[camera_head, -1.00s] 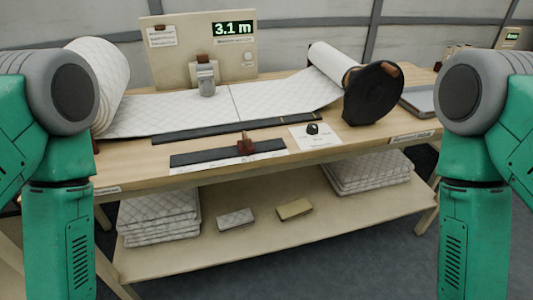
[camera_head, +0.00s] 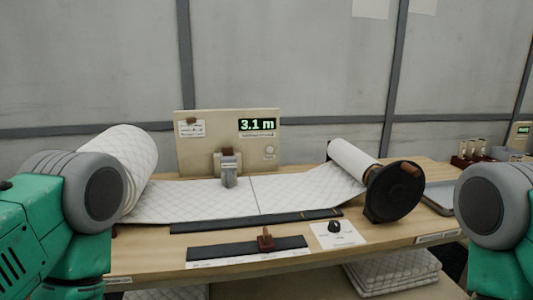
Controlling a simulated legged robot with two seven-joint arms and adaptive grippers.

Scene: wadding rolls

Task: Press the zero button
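A beige panel (camera_head: 215,135) stands upright at the back of the table. Its green display (camera_head: 257,125) reads 3.1 m. A small round pale button (camera_head: 269,152) sits on the panel below the display; its label is too small to read. A grey metal counter head (camera_head: 229,168) stands in front of the panel over the quilted wadding sheet (camera_head: 300,190). Only upper parts of my two arms show, at the left and right edges. Neither of my grippers is in view.
A large wadding roll (camera_head: 124,165) is at the left, and a thinner roll (camera_head: 354,158) with a black disc (camera_head: 394,192) at the right. A dark bar with a brown handle (camera_head: 266,239) and a black knob (camera_head: 335,227) on a white card lie near the table's front edge.

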